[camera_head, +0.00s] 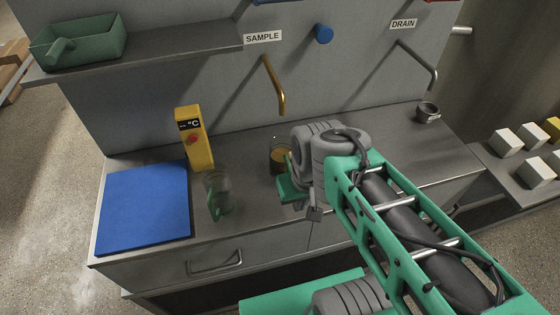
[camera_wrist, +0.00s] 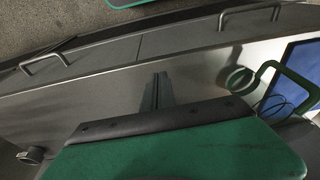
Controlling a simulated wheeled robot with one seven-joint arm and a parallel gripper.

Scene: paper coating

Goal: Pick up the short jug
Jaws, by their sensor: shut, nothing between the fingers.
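A clear jug with a green handle (camera_head: 217,193) stands on the counter, right of the blue mat. In the wrist view a green-handled jug (camera_wrist: 238,80) shows at the right, beside the blue mat. Another clear jug holding something yellow (camera_head: 280,156) stands under the SAMPLE spout, partly hidden by my wrist. I cannot tell for sure which jug is the short one. My gripper (camera_wrist: 158,92) is shut and empty, its dark fingers together over the counter and apart from the green-handled jug. In the head view my wrist largely hides the fingers.
The blue mat (camera_head: 145,207) and yellow °C device (camera_head: 193,140) are at the left. The brass spout (camera_head: 273,85) hangs above the counter. A small grey cup (camera_head: 427,112) stands at the right. Pale blocks (camera_head: 506,142) sit on a side shelf. The counter's front middle is fairly clear.

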